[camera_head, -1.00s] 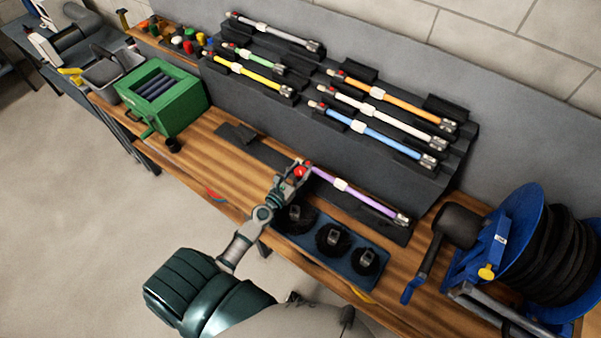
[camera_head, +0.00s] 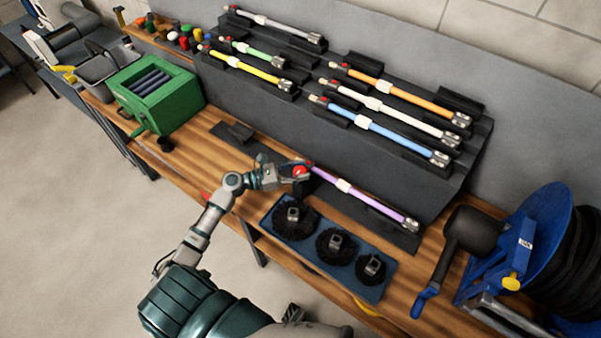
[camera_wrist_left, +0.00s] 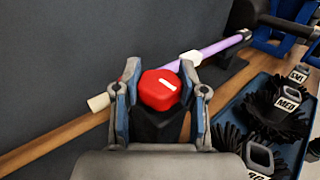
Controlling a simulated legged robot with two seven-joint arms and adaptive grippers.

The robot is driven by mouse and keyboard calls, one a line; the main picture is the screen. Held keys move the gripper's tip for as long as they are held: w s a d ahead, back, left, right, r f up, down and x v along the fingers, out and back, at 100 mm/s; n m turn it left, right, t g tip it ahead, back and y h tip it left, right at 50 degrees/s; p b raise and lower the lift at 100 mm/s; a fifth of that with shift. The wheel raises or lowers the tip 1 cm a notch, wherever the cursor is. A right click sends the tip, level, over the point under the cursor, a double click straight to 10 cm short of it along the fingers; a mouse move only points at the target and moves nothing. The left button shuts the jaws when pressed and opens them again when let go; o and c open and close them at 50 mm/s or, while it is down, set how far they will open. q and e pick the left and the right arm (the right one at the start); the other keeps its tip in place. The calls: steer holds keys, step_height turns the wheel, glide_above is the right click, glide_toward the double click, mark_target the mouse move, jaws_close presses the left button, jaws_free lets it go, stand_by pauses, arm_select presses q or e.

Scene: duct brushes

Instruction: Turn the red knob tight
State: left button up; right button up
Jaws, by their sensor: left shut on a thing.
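The red knob (camera_wrist_left: 160,89) sits at the left end of a purple rod (camera_head: 357,194) that lies on a dark holder on the bench. In the left wrist view the knob is between the two fingers of my left gripper (camera_wrist_left: 160,95), which is shut on it. A white mark shows on the knob's face. In the head view my left gripper (camera_head: 300,175) comes to the knob from the left and partly covers it. The purple rod (camera_wrist_left: 222,46) runs to the upper right in the left wrist view. My right gripper is not in view.
A blue tray (camera_head: 285,238) with black round brushes lies in front of the rod. A green box (camera_head: 180,108) is at left, a blue hose reel (camera_head: 545,215) at right.

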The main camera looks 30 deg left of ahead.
arm_select(q)
steer(key=shift+f+m+g+h, duration=0.15)
steer(key=shift+m+g+h, duration=0.35)
steer(key=shift+g, duration=0.1)
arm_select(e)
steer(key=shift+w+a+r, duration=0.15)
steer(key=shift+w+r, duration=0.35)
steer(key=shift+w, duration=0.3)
arm_select(q)
steer(key=o, duration=1.1)
steer(key=shift+a, duration=0.1)
steer(key=shift+o, duration=0.2)
steer(key=v, duration=1.2)
steer(key=shift+w, duration=0.1)
